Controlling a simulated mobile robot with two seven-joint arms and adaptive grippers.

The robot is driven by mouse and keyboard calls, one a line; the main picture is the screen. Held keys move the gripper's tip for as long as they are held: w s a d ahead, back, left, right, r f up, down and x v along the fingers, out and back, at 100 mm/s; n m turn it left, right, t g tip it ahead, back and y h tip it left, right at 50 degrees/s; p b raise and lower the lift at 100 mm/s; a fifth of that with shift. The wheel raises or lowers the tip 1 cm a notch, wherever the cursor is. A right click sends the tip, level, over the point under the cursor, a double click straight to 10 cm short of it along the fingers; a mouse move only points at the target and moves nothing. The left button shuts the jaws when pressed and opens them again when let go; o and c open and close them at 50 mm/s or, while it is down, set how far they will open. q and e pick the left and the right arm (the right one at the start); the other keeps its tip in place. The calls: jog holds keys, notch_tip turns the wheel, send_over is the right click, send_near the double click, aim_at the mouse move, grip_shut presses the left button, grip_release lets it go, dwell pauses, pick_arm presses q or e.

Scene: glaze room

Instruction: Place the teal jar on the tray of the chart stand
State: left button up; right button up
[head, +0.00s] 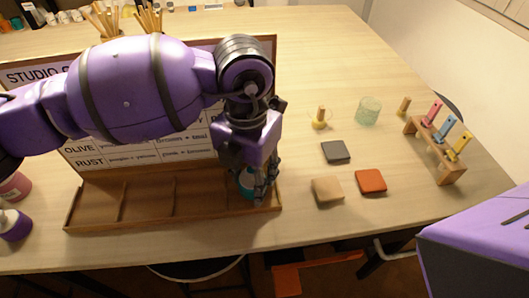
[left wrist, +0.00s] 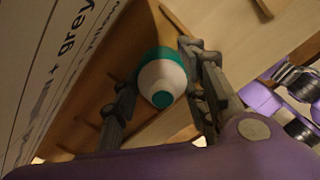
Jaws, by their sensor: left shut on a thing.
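The teal jar (head: 246,182) is mostly hidden behind the fingers of my left gripper (head: 257,190), over the right end compartment of the wooden tray (head: 146,204). The tray runs along the front of the chart stand (head: 125,153) and is split by low dividers. In the left wrist view the jar (left wrist: 160,77), white with teal bands, sits between the two fingers of my left gripper (left wrist: 165,92), which are shut on it. The tray (left wrist: 128,42) shows behind it. I cannot tell whether the jar touches the tray floor. My right gripper is out of view.
A pink jar (head: 14,187) and a purple jar (head: 15,226) stand left of the tray. To the right lie grey (head: 335,151), tan (head: 327,190) and orange (head: 371,181) tiles, a glass (head: 368,110) and a wooden rack (head: 445,172).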

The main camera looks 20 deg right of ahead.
pick_arm(q)
jog(key=o, duration=1.4)
jog(key=shift+f, duration=0.1)
notch_tip(320, 180, up, 12)
jog(key=shift+r, duration=0.2)
